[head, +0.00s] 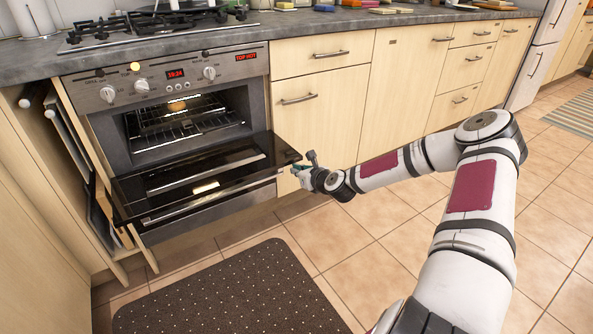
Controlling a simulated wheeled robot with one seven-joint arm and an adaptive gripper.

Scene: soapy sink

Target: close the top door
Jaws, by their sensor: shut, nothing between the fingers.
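The oven's top door (207,182) is a dark glass panel with a metal front bar. It hangs open, folded down and out from the lit oven cavity (185,122), where wire racks show. My gripper (298,170) is at the right end of the open door, close to its right corner. The fingers look small and shut with nothing held. I cannot tell whether they touch the door's edge.
A lower metal oven panel (215,207) is below the door. Wooden cabinets (322,110) stand to the right and a narrow open rack (95,190) to the left. A dark dotted mat (235,290) lies on the tiled floor. Open floor lies to the right.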

